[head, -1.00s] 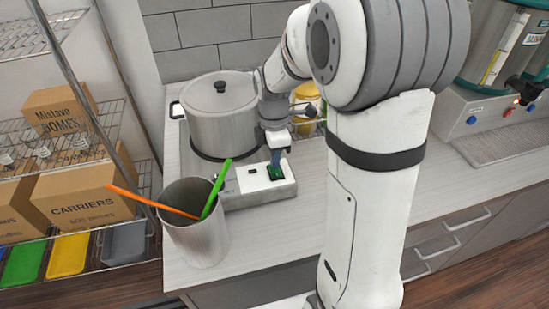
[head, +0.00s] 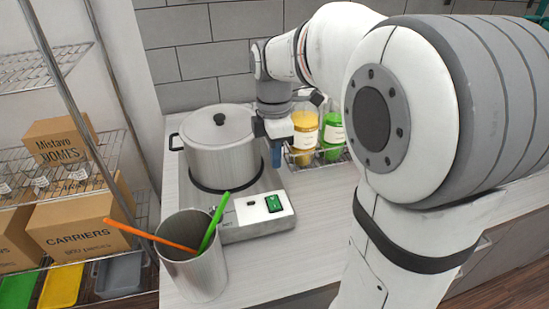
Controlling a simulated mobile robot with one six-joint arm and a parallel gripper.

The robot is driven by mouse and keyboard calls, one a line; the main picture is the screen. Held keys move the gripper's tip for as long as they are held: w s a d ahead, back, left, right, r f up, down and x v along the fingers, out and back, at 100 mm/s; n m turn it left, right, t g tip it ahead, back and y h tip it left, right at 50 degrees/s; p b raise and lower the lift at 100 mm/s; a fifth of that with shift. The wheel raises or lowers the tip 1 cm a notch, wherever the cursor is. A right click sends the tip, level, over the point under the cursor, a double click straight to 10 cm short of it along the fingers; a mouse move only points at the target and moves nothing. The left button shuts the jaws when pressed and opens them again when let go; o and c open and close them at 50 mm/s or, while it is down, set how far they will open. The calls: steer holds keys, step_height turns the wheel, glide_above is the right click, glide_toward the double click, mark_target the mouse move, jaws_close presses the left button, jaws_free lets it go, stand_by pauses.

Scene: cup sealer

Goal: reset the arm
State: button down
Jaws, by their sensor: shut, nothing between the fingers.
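My gripper (head: 276,156) hangs from the white and grey arm, just right of the steel pot in the head view. Its blue fingers are shut with nothing held. It is above the counter between the pot and the bottle rack, apart from the green switch (head: 273,203) on the hot plate's front panel. Part of my arm covers the right side of the view.
The lidded pot (head: 222,150) stands on the hot plate (head: 235,226). A steel cup (head: 196,268) with an orange and a green stick stands in front. Yellow (head: 304,132) and green (head: 333,130) bottles sit behind right. Shelves with boxes (head: 80,215) are left.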

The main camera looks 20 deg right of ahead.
steer(key=s+f+m+t, duration=0.1)
steer(key=s+m+t, duration=0.1)
steer(key=s+m, duration=0.5)
steer(key=s+f+m+t, duration=0.2)
steer(key=s+m, duration=0.6)
steer(key=m, duration=0.3)
steer(key=shift+f+b, duration=0.3)
steer(key=shift+b, duration=0.05)
steer(key=c, duration=2.1)
jaws_free()
steer(key=shift+w+d, duration=0.1)
